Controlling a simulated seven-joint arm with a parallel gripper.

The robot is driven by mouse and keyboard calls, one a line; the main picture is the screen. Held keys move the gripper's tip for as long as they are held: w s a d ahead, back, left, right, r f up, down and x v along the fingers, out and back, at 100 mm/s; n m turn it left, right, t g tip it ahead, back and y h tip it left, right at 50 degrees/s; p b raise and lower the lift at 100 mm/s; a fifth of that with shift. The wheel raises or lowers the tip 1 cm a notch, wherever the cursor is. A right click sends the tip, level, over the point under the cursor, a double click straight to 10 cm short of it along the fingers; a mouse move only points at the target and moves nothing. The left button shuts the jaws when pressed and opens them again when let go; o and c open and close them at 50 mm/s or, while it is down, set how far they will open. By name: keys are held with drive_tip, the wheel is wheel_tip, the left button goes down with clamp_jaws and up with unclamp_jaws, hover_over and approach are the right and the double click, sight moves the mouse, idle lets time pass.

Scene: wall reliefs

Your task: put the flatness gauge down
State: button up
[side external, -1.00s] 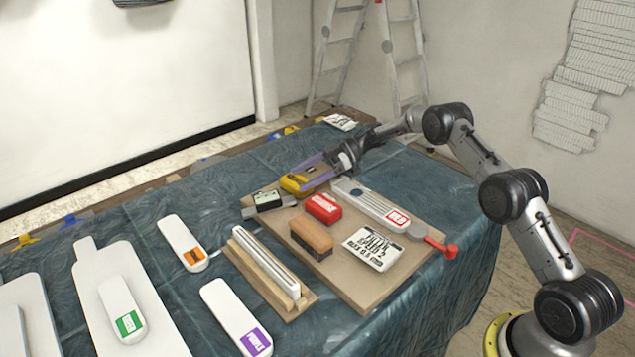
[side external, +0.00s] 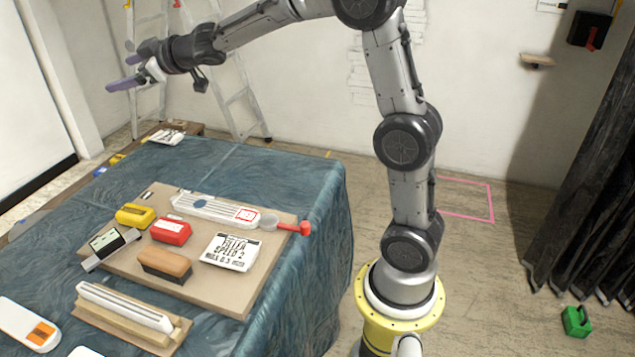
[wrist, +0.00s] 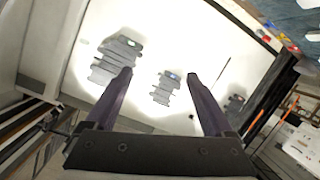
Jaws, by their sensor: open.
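A small black gauge with a pale display and a grey bar (side external: 108,247), probably the flatness gauge, lies at the left edge of the wooden board (side external: 215,287) on the cloth-covered table. My gripper (side external: 122,72) is raised well above the table's far side, apart from everything on it. In the wrist view its two purple fingers (wrist: 160,98) are spread with nothing between them. They point toward a white wall panel (wrist: 190,50) with grey stepped shapes.
On the board are a yellow block (side external: 135,215), a red block (side external: 171,230), a brown-topped block (side external: 165,265), a labelled white packet (side external: 230,252) and a long white tool (side external: 215,209). A wooden holder (side external: 130,318) stands in front. A ladder (side external: 235,100) leans behind.

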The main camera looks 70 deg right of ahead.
drive_tip(key=s+f+m+g+h, duration=0.2)
drive_tip(key=s+m+g+h, duration=0.15)
drive_tip(key=s, duration=1.75)
drive_tip(key=s+a+f+g+y, duration=0.1)
drive_tip(key=s+a+f+g, duration=0.1)
drive_tip(key=s, duration=0.5)
drive_tip(key=s+a+f+g+y, duration=0.1)
drive_tip(key=s+a+f, duration=0.1)
drive_tip(key=s+f, duration=0.3)
drive_tip(key=s+a+f+m+g+y, duration=0.1)
drive_tip(key=s+a+f+g, duration=0.1)
drive_tip(key=s, duration=0.7)
drive_tip(key=shift+s+a+f+g, duration=0.35)
drive_tip(key=shift+a+f, duration=0.2)
drive_tip(key=shift+f, duration=0.4)
